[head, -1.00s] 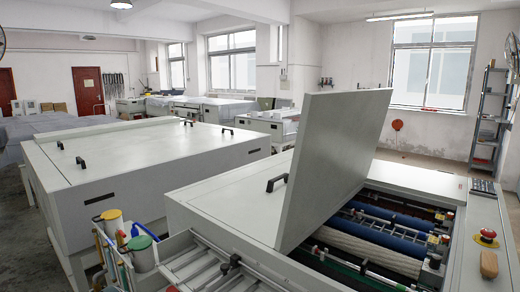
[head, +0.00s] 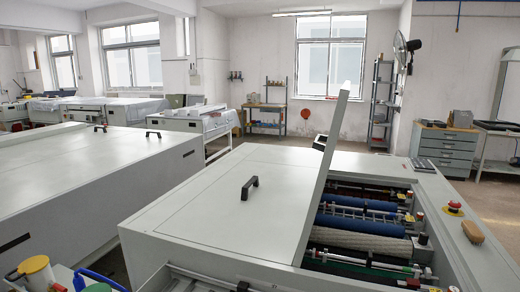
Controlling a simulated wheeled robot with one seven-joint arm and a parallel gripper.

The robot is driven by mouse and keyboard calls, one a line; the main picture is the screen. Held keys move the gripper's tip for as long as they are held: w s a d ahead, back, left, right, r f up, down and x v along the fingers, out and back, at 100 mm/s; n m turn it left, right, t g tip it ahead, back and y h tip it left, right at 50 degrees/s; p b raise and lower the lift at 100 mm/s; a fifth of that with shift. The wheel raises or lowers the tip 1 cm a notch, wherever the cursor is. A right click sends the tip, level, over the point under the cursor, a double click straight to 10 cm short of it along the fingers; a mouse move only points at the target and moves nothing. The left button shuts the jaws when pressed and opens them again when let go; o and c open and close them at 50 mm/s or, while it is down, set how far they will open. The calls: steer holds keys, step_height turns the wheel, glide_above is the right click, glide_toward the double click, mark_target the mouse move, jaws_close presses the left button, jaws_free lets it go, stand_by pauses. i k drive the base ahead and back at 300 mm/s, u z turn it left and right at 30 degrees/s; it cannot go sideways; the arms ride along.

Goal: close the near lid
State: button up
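The near lid (head: 322,170) is a light grey panel on the near plate processor (head: 185,226). It stands raised, seen almost edge-on, at the left edge of the machine's opening. Blue and pale rollers (head: 365,222) show in the open bay to its right. A black handle (head: 249,187) sits on the flat closed cover left of the lid. My gripper is in no view, so its state does not show.
A red emergency button (head: 454,207) and a brush (head: 473,232) lie on the machine's right side. Another large processor (head: 80,180) stands at left, with a narrow gap between. Colored containers (head: 38,270) are at lower left. Drawers (head: 447,150) and a shelf (head: 381,105) stand behind.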

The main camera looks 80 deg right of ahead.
mark_target(328, 148)
steer(key=z, duration=3.15)
steer(key=k, duration=0.5)
steer(key=i, duration=0.5)
steer(key=z, duration=0.05)
